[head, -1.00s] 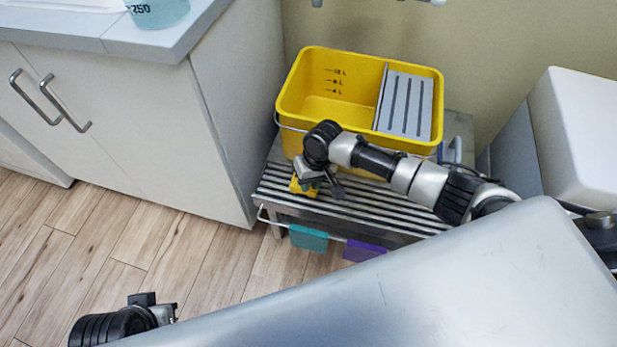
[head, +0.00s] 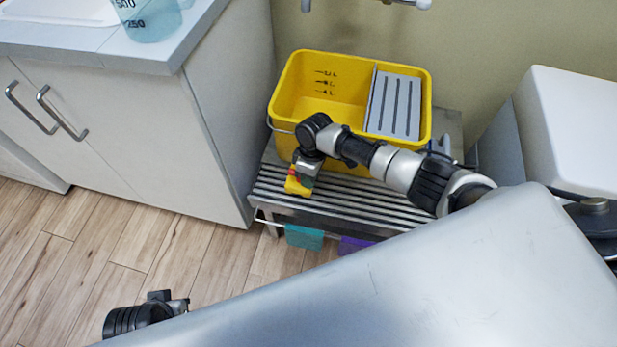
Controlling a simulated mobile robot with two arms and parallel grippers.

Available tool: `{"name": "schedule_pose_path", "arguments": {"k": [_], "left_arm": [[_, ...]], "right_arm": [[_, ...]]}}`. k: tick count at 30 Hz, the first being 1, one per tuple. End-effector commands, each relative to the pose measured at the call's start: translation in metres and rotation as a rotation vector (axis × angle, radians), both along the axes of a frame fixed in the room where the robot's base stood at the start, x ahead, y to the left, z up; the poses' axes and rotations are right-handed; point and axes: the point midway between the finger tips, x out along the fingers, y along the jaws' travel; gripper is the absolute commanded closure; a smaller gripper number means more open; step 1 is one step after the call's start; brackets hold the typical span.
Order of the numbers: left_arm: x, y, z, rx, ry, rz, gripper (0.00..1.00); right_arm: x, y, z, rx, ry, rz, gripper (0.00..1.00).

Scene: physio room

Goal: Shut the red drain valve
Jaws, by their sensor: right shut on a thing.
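The yellow bucket (head: 340,62) stands on a slatted metal rack. Its yellow drain spout (head: 297,186) sticks out low at the front left, above the slats. A small piece of the red drain valve (head: 292,172) shows at the top of the spout, beside my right gripper (head: 304,172). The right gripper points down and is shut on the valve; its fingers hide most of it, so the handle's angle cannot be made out. My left gripper (head: 177,304) is low at the left over the floor, far from the bucket, its jaws unclear.
The slatted rack (head: 350,205) has a teal cloth (head: 304,237) and a purple cloth (head: 354,245) on its front rail. A white cabinet (head: 130,140) stands close at the left, with a blue jug (head: 150,18) on top. A white box-shaped unit (head: 570,130) is at the right.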

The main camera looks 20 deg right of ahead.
Motion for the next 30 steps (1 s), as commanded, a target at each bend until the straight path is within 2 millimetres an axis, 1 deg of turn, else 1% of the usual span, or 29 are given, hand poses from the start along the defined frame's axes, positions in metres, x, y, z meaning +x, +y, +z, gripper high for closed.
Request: {"name": "schedule_pose_path", "arguments": {"k": [3,9,26,27,29,30], "left_arm": [[0.0001,0.0,0.0011,0.0,-0.002,0.0,1.0],[-0.0001,0.0001,0.0019,-0.001,-0.002,0.001,1.0],[-0.0009,0.0003,0.0031,0.0,0.0,0.001,1.0],[-0.0009,0.0003,0.0032,0.0,0.0,0.001,1.0],[-0.0009,0.0003,0.0032,0.0,0.0,0.001,1.0],[-0.0009,0.0003,0.0032,0.0,0.0,0.001,1.0]], "right_arm": [[0.0016,-0.0012,-0.0002,-0.001,0.0,0.059,1.0],[0.0033,-0.0019,0.0,0.001,-0.002,0.125,1.0],[0.0041,-0.0022,0.0002,0.001,-0.002,0.153,1.0],[0.0041,-0.0022,0.0003,0.001,-0.002,0.153,0.75],[0.0041,-0.0022,0.0003,0.001,-0.002,0.153,0.66],[0.004,-0.0023,0.0002,0.001,-0.002,0.153,0.6]]}}
